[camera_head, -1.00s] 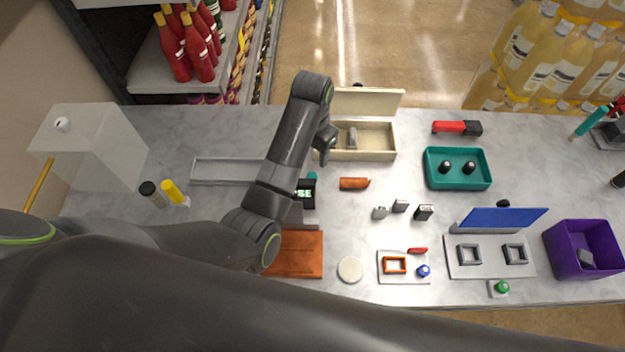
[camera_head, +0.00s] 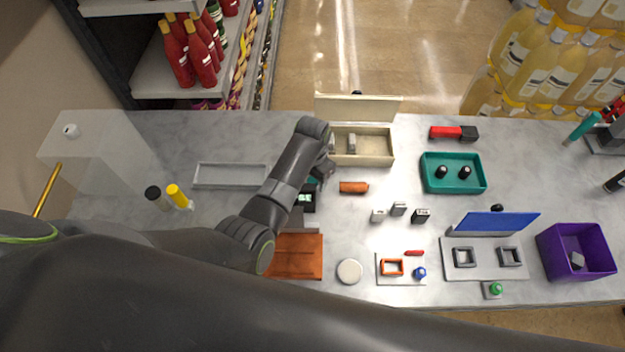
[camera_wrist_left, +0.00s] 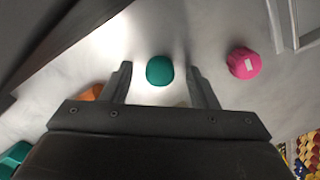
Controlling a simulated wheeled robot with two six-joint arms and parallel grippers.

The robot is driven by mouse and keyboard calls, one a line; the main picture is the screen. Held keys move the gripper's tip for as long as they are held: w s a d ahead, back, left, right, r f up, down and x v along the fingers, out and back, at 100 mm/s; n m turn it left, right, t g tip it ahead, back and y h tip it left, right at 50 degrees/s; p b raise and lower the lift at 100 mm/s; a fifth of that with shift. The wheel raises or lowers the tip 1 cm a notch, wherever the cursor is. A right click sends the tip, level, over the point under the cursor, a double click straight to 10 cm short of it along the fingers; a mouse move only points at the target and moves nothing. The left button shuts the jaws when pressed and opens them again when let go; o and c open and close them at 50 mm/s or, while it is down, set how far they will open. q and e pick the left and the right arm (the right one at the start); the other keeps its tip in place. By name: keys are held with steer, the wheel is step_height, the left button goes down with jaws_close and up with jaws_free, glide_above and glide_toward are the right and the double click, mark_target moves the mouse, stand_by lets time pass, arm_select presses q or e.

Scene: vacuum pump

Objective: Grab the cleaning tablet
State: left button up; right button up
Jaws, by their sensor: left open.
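A small rounded teal piece (camera_wrist_left: 159,70) lies on the grey counter in the left wrist view, and a pink piece (camera_wrist_left: 243,63) with a pale label lies to its right. I cannot tell for sure which is the cleaning tablet. My left gripper (camera_wrist_left: 160,88) is open, its two fingers apart, with the teal piece centred just past the fingertips and nothing held. In the head view the left gripper (camera_head: 324,172) points down beside the dark device with a lit display (camera_head: 306,197); the arm hides the pink piece there. My right gripper is out of view.
An open beige box (camera_head: 378,159) stands behind the gripper, and an orange block (camera_head: 354,187) lies to its right. An empty grey tray (camera_head: 231,185) lies left.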

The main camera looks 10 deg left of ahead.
arm_select(q)
steer(key=shift+c, duration=0.3)
steer(key=c, duration=1)
